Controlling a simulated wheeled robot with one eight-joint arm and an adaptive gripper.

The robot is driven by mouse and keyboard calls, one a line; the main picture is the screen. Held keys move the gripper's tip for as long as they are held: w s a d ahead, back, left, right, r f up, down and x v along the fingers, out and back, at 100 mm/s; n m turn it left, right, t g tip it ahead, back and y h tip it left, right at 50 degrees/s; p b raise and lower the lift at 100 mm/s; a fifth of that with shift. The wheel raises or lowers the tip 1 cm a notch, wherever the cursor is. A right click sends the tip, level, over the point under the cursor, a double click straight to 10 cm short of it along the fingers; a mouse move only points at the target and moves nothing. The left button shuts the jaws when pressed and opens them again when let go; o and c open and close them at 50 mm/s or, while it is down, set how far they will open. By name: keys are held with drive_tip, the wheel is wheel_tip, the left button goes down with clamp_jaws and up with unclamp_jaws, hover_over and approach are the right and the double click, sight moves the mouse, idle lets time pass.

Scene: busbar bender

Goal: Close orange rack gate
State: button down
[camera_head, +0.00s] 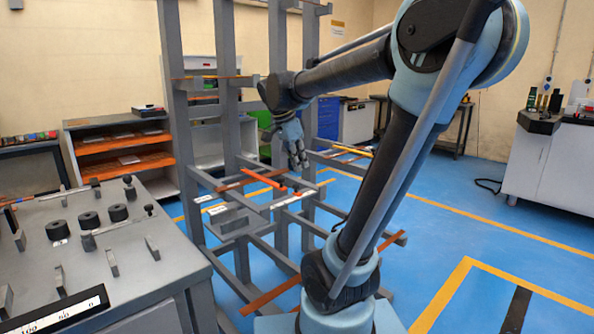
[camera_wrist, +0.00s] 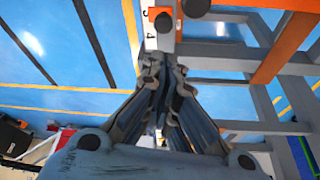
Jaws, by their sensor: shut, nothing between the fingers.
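An orange bar (camera_head: 264,179), which looks like the rack gate, slants across the middle level of the grey rack (camera_head: 228,100). A small orange piece (camera_head: 298,193) sits just beyond its right end. My gripper (camera_head: 301,163) is shut and empty, pointing down just above and to the right of the bar. In the wrist view my gripper's closed fingertips (camera_wrist: 166,66) are below a small orange piece (camera_wrist: 163,18) beside a white number label. A wide orange bar (camera_wrist: 284,48) crosses the grey rails at the upper right. Contact with either orange part cannot be told.
Copper-coloured bars (camera_head: 272,297) lie on lower and middle rack arms. A grey bench (camera_head: 120,265) with round black parts stands at the front left. A shelf unit (camera_head: 122,150) stands behind it. Blue floor (camera_head: 470,205) is clear at right.

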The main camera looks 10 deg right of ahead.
drive_tip(key=w+v, duration=0.1)
drive_tip(key=v, duration=0.7)
drive_tip(key=s+d+f+n+y, duration=0.1)
drive_tip(key=s+f+n, duration=0.3)
drive_tip(key=f, duration=0.5)
drive_tip(key=s+d+f+n+y, duration=0.1)
drive_tip(key=s+d+f+n, duration=0.1)
drive_tip(key=s+f+n, duration=0.3)
drive_tip(key=s+d+f+n+t+y, duration=0.1)
drive_tip(key=s+d+f+n, duration=0.1)
drive_tip(key=s+f+n, duration=0.3)
drive_tip(key=s+f, duration=0.4)
drive_tip(key=f, duration=0.4)
drive_tip(key=shift+s+f+y, duration=0.3)
drive_tip(key=shift+s+y, duration=0.1)
drive_tip(key=shift+s, duration=0.1)
